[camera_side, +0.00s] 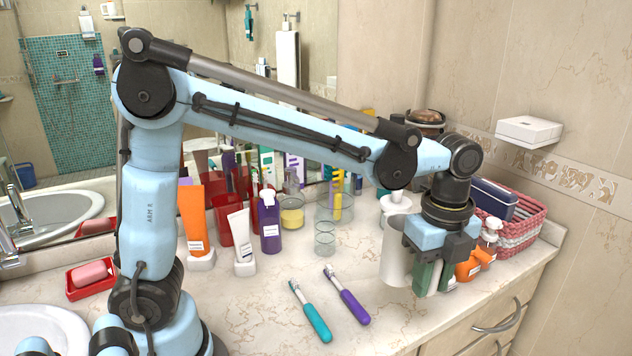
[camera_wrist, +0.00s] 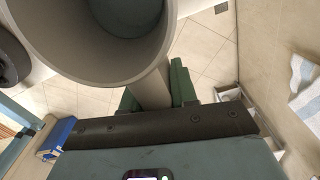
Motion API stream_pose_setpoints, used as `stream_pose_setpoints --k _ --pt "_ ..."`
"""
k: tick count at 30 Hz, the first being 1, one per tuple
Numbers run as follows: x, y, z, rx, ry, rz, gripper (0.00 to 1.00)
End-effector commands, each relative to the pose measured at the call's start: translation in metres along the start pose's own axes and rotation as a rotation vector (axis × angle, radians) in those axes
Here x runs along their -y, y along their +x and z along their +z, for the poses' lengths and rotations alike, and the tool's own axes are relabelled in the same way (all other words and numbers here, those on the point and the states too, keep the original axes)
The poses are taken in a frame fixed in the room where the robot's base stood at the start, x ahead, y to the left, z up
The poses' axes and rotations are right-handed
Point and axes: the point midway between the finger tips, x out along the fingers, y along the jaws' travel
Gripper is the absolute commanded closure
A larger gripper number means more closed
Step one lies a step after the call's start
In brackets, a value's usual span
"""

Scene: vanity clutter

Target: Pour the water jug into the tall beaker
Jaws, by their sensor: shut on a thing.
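A pale grey jug (camera_side: 396,252) hangs nearly upright in my gripper (camera_side: 432,278), at the right part of the counter. The green fingers are shut on its handle. In the wrist view the jug's round mouth (camera_wrist: 128,62) fills the top, and its handle (camera_wrist: 152,88) runs down between the green fingers (camera_wrist: 158,88). I cannot make out the water inside. A clear glass vessel (camera_side: 325,239), probably the tall beaker, stands on the counter left of the jug, apart from it. It looks empty.
A teal toothbrush (camera_side: 315,320) and a purple one (camera_side: 350,302) lie in front of the glass. Orange bottles (camera_side: 470,266), a white pump bottle (camera_side: 490,236) and a pink basket (camera_side: 525,228) stand right. A jar with yellow contents (camera_side: 291,216) stands behind.

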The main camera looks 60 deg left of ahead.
Motion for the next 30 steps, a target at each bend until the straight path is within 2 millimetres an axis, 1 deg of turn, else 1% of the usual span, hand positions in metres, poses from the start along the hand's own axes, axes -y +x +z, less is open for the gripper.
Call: stream_pose_setpoints --k 16,20,23,26,29,30 --pt "0.000 0.000 0.000 0.000 -0.001 0.000 1.00" --pt "0.003 -0.001 0.007 0.001 -0.019 0.000 1.00" --pt "0.008 -0.002 0.022 0.001 -0.059 -0.001 1.00" --pt "0.015 -0.005 0.046 0.001 -0.120 -0.001 1.00" --pt "0.022 -0.007 0.079 0.001 -0.200 -0.002 1.00" --pt "0.024 -0.009 0.094 0.001 -0.235 -0.002 1.00"
